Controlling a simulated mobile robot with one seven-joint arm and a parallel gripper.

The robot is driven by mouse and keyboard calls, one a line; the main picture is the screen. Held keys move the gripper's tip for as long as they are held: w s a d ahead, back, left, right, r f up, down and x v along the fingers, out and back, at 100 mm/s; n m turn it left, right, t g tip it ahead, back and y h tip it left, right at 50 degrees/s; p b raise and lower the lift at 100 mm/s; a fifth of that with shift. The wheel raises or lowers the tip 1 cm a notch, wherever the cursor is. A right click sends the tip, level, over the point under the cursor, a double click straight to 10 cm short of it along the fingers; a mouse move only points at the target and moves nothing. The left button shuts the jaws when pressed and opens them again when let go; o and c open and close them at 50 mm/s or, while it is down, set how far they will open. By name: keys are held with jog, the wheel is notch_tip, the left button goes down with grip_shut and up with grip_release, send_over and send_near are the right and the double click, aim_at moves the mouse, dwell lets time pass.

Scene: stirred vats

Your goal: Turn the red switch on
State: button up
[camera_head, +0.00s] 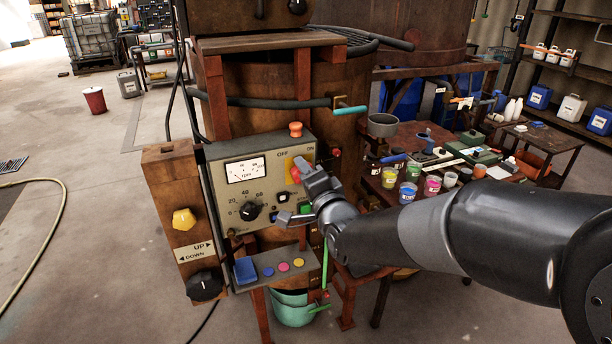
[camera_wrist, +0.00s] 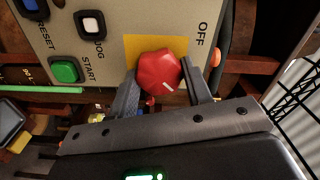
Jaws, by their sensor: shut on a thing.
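The red switch (camera_wrist: 158,70) is a faceted knob on a yellow plate (camera_wrist: 132,46) of the control panel. In the wrist view it sits between the two fingers of my gripper (camera_wrist: 160,88), which is shut on it. In the head view the red switch (camera_head: 294,174) is partly hidden by my gripper (camera_head: 303,176). The control panel (camera_head: 222,176) carries OFF above left of the switch and ON above right. ON is not visible in the wrist view.
A green START button (camera_wrist: 65,69) and white JOG button (camera_wrist: 90,24) sit beside the switch. The rpm dial knob (camera_head: 250,211) is left of my gripper. An orange knob (camera_head: 295,129) stands on the panel's top. A small shelf (camera_head: 272,268) juts out below.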

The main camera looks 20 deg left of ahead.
jog(key=o, duration=1)
jog(key=v, duration=1)
jog(key=shift+s+d, duration=0.25)
jog(key=shift+d, duration=0.05)
jog(key=d+f+n+g+h, duration=0.1)
jog(key=d+f+n+h, duration=0.1)
jog(key=d+h, duration=1.35)
jog(key=s+d+f+n+g+y, duration=0.1)
jog(key=s+d+g, duration=0.5)
jog(key=s+d, duration=0.8)
jog(key=d+n+y, duration=0.1)
jog(key=d+n, duration=0.1)
jog(key=shift+d+f+n+y, duration=0.3)
jog(key=shift+d+f+y, duration=0.05)
